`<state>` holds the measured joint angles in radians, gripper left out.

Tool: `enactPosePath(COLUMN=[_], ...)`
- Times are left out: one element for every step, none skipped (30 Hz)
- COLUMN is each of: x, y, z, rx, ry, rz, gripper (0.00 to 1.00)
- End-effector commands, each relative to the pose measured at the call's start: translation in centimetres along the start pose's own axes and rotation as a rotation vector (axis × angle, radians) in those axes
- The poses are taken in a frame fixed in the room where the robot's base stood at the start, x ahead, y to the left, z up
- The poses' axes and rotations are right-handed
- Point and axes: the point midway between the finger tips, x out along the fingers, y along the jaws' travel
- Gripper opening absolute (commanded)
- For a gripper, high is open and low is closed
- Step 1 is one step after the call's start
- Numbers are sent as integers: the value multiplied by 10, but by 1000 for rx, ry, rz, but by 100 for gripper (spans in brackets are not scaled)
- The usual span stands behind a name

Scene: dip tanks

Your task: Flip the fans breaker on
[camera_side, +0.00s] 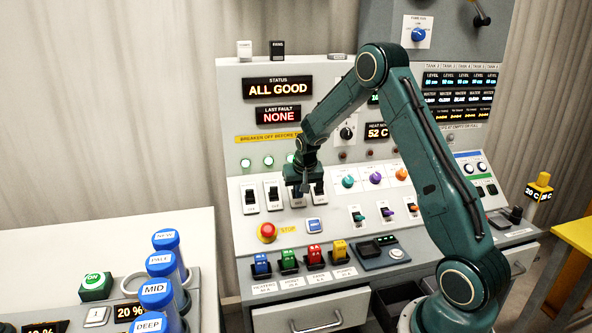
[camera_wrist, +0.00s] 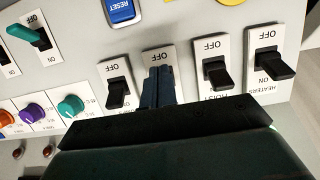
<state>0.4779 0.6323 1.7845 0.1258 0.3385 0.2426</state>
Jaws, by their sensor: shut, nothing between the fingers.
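A row of breakers with black levers sits on the sloped panel. The leftmost in the side view is the heaters breaker (camera_side: 249,198), which shows at the right of the wrist view (camera_wrist: 270,65). Beside it is the hoist breaker (camera_side: 273,195). My gripper (camera_side: 303,188) is shut and empty over the third breaker (camera_side: 297,202). In the wrist view my fingers (camera_wrist: 158,87) cover this breaker's lever and name; only its OFF mark shows. I cannot tell its lever position or whether I touch it. The fourth breaker (camera_wrist: 118,90) stands close beside my fingers.
A red stop button (camera_side: 267,231) and blue reset button (camera_wrist: 122,10) sit below the breakers. Green lamps (camera_side: 268,161) glow above them. Coloured knobs (camera_side: 376,177) lie to the right. A black FANS tag (camera_side: 277,48) stands atop the panel. The status display (camera_side: 278,87) reads ALL GOOD.

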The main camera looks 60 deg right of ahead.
Motion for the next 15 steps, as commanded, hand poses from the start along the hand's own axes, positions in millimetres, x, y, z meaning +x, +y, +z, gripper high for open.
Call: enactPosePath(x=[-1,-1,-2,-3,-4,-6,-7,-8,-10,-11,-12,-14,-16,-17,-18], y=[0,0,0,0,0,0,0,0,0,-1,-1,-1,0,0,-1], z=[0,1,2,2,3,4,5,6,8,9,10,12,13,14,15], rx=[0,0,0,0,0,0,0,0,0,0,0,0,0,0,0], ry=[0,0,0,0,0,0,0,0,0,0,0,-1,-1,0,0], rz=[0,0,0,-1,-1,-1,-1,-1,-1,-1,0,0,0,0,-1], gripper=[0,0,0,0,0,0,0,0,0,0,0,0,0,0,0])
